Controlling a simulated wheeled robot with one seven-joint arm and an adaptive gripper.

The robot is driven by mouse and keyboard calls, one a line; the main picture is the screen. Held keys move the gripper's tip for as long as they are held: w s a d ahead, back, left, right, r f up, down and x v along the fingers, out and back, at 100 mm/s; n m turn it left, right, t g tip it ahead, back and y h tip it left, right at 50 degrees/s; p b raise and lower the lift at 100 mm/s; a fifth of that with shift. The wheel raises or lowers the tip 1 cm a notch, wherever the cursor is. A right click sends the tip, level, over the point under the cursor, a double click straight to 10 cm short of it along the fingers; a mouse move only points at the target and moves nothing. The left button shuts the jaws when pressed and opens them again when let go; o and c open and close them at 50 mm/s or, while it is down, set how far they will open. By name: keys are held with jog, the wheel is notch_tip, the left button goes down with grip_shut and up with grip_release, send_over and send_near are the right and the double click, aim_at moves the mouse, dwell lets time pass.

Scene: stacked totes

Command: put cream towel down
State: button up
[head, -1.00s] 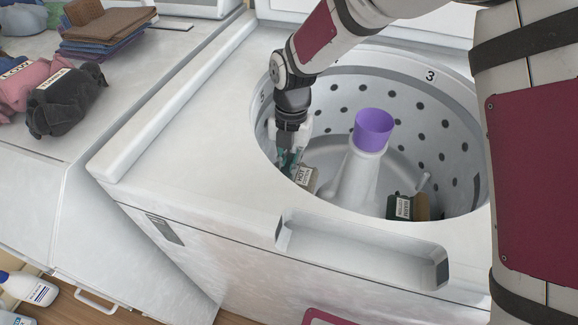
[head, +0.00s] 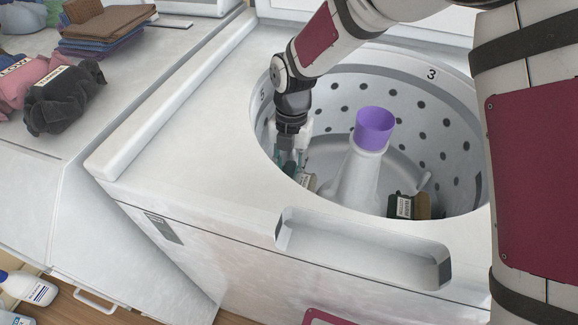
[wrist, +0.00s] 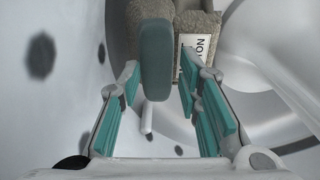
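The cream towel (head: 309,182), a rolled grey-beige bundle with a white label, is low inside the washer drum (head: 447,120), against its near left side. In the wrist view, the towel (wrist: 205,28) is just beyond my fingertips, with part of its label showing. My gripper (head: 296,162) reaches down into the drum above the towel. A rounded teal piece (wrist: 155,60) covers part of the towel. The drum rim hides the towel's lower part in the head view.
The agitator with a purple cup (head: 374,128) stands in the middle of the drum. Folded cloths (head: 105,30) and a dark rolled towel (head: 62,98) lie on the left machine. The washer top's left side is clear.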

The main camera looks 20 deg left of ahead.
notch_tip(320, 180, up, 13)
jog(key=w+p, duration=0.1)
jog(key=p, duration=0.3)
jog(key=shift+w, duration=0.25)
jog(key=shift+s, duration=0.1)
dwell(0.7)
